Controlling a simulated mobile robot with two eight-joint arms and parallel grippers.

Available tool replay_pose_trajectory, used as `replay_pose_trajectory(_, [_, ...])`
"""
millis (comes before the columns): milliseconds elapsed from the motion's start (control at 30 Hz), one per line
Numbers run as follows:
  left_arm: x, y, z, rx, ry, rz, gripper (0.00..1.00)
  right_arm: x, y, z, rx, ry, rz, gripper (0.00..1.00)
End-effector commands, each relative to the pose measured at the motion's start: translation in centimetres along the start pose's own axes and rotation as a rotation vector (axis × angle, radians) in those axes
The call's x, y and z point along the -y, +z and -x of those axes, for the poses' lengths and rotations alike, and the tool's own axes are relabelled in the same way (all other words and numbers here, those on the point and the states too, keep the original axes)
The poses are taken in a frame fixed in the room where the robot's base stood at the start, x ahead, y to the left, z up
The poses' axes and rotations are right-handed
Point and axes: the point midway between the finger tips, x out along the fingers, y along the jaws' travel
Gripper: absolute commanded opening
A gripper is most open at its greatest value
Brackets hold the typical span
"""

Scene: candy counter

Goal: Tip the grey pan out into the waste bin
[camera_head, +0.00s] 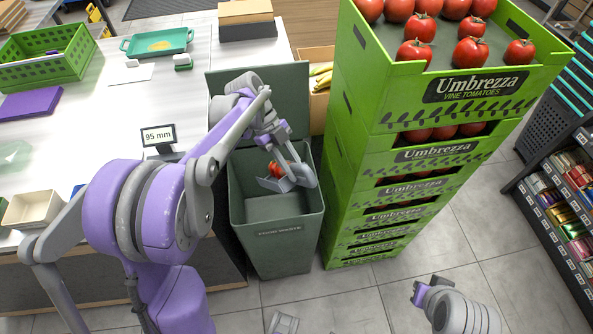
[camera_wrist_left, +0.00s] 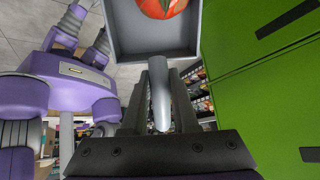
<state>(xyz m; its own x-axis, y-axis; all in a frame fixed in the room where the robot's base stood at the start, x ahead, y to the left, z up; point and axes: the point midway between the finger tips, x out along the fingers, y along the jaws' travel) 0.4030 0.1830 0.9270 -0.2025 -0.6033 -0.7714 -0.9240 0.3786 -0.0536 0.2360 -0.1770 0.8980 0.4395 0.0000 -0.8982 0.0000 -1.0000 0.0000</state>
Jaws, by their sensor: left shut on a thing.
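The grey pan (camera_head: 272,185) is over the open mouth of the waste bin (camera_head: 277,237), a grey-green bin with its lid (camera_head: 262,88) raised. A red and green item, like a tomato (camera_head: 278,168), is in the pan; part of it shows in the left wrist view (camera_wrist_left: 163,7). My left gripper (camera_head: 302,178) is shut on the pan's handle (camera_wrist_left: 160,95). The pan looks tilted in the head view, but its exact angle is unclear. Part of my right arm (camera_head: 462,312) shows at the lower right; its finger opening cannot be made out.
A tall stack of green tomato crates (camera_head: 385,155) stands close right of the bin. The white counter (camera_head: 110,105) is on the left, with a small 95 mm display (camera_head: 158,135). A box with bananas (camera_head: 318,75) is behind. Tiled floor (camera_head: 350,300) is clear in front.

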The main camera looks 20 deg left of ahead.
Motion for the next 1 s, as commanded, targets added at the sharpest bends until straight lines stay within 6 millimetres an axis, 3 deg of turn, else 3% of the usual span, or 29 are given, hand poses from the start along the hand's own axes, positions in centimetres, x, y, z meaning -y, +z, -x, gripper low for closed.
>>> replay_pose_trajectory(1000, [0.3,1.0,3.2,-0.18,0.005,0.015,0.0,0.0,0.2,-0.2,0.001,0.0,0.0,0.0])
